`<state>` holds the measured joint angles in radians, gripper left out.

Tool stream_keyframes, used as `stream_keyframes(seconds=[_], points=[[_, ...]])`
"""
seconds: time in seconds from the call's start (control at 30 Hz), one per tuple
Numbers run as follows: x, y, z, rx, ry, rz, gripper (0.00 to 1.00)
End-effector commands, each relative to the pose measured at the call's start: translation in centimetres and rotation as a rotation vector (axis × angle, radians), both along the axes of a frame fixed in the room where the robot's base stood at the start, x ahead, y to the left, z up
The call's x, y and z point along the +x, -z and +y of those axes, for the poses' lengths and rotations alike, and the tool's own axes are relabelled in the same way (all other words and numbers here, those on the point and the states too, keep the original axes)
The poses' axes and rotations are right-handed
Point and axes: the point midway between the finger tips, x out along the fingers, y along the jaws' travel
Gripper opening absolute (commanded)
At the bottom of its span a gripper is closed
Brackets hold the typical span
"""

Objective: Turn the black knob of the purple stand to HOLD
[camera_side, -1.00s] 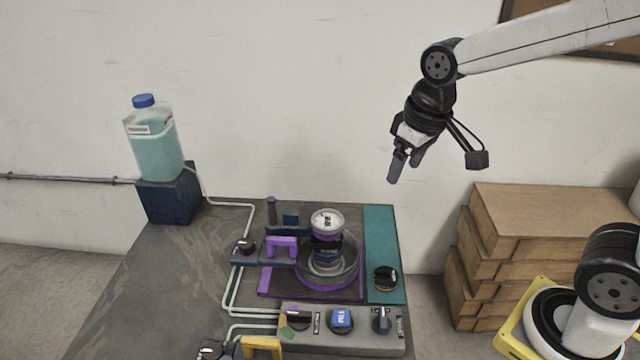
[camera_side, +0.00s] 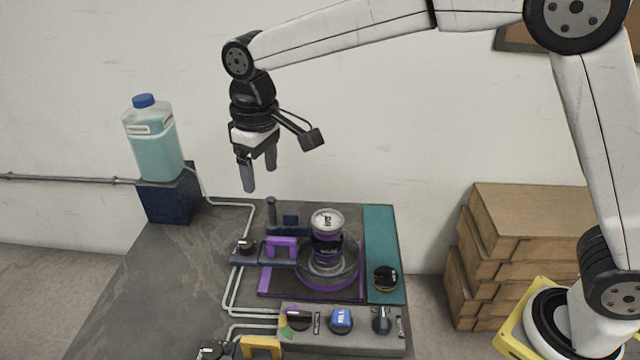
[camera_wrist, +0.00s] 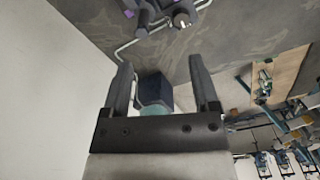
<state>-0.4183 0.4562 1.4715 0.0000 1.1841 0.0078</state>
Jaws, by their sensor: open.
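The purple stand (camera_side: 268,291) is a purple-edged base on the table, with a round clear bowl and a white-topped can on it. A purple bracket (camera_side: 281,243) rises at its left. A black knob (camera_side: 245,244) sits on the dark fitting left of that bracket; no HOLD lettering is readable. My gripper (camera_side: 259,178) is open and empty, pointing down, well above the back of the stand and touching nothing. In the wrist view its fingers (camera_wrist: 160,65) are spread apart, with a dark fitting (camera_wrist: 180,18) and a bit of purple at the top edge.
A grey box (camera_side: 360,338) in front carries a black knob (camera_side: 297,319), a blue FILL knob (camera_side: 341,318) and a dark knob (camera_side: 381,319). Another black knob (camera_side: 386,277) sits on a teal strip. A bottle (camera_side: 154,145) stands on a dark block at left. Cardboard boxes (camera_side: 535,245) stand right.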

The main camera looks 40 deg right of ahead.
Motion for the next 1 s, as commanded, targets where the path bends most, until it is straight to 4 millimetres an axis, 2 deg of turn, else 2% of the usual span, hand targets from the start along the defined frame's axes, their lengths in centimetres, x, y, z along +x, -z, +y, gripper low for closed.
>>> stream_keyframes(seconds=[0.13, 0.4, 0.7, 1.0], points=[[0.6, 0.6, 2.0, -0.006, -0.03, 0.014, 0.77], [1.0, 1.4, 4.4, -0.014, -0.066, 0.029, 0.77], [1.0, 5.6, 4.1, -0.014, -0.062, 0.029, 0.77], [1.0, 6.3, 4.1, -0.013, -0.062, 0.028, 0.77]])
